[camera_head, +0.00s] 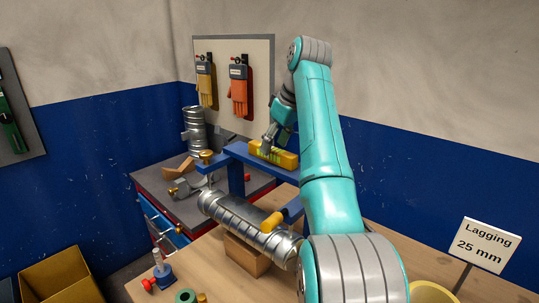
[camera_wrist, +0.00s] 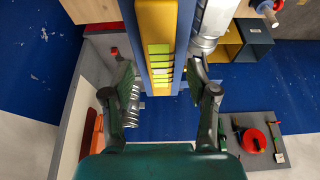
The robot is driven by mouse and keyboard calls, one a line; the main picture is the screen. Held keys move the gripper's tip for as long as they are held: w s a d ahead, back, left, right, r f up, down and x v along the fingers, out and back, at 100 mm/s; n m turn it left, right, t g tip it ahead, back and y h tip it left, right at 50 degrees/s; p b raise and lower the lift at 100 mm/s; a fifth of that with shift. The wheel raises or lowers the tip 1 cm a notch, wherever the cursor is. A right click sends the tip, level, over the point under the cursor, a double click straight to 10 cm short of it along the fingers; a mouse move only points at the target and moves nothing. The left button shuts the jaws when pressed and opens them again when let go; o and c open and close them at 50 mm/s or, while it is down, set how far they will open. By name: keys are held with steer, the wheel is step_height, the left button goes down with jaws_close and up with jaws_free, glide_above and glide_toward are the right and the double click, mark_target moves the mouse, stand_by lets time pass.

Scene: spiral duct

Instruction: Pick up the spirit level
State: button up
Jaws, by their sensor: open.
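The yellow spirit level (camera_head: 272,153) lies on the blue frame (camera_head: 238,172) above the bench, partly hidden behind my arm in the head view. In the wrist view the level (camera_wrist: 157,22) runs down from the top edge, with its yellow-green vial window between my fingers. My gripper (camera_wrist: 160,78) is open, with one finger on each side of the level and a visible gap on both sides. In the head view my gripper (camera_head: 271,140) is close above the level.
A silver spiral duct (camera_head: 240,218) lies on a wooden block (camera_head: 247,254) below the frame. A glove board (camera_head: 235,60) hangs on the wall behind. A cardboard box (camera_head: 60,280) stands at lower left, and a "Lagging 25 mm" sign (camera_head: 482,246) at right.

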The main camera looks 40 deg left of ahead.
steer(key=x, duration=0.3)
steer(key=shift+r, duration=0.1)
jaws_close()
steer(key=shift+r, duration=0.1)
